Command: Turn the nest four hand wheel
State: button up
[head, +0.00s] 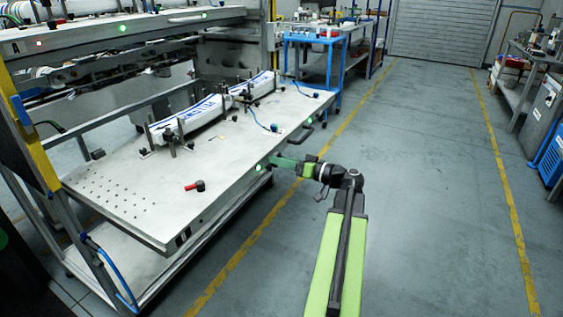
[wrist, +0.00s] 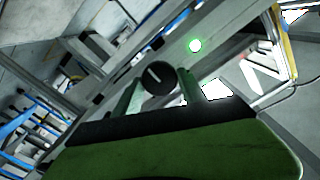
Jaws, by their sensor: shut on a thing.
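A black round hand wheel (wrist: 159,80) with a pale line across its face shows in the wrist view, between my two green fingers. I cannot read a nest number on it. My gripper (head: 273,161) is at the front edge of the pale machine table (head: 135,195) in the head view, shut on the hand wheel. In the head view the gripper hides the wheel. The pale line on the wheel looks tilted in the wrist view.
Green lights (head: 258,168) glow along the table's front edge. A red-handled lever (head: 195,185) lies on the table top, and label stacks (head: 190,118) stand between posts behind it. A blue cart (head: 315,60) stands beyond. The grey aisle floor (head: 430,170) at right is clear.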

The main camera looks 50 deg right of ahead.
jog(key=shift+m, duration=0.9)
jog(key=o, duration=1.4)
jog(key=shift+c, duration=0.2)
jog(key=v, duration=1.7)
jog(key=shift+s, duration=0.3)
jog(key=shift+f, duration=0.15)
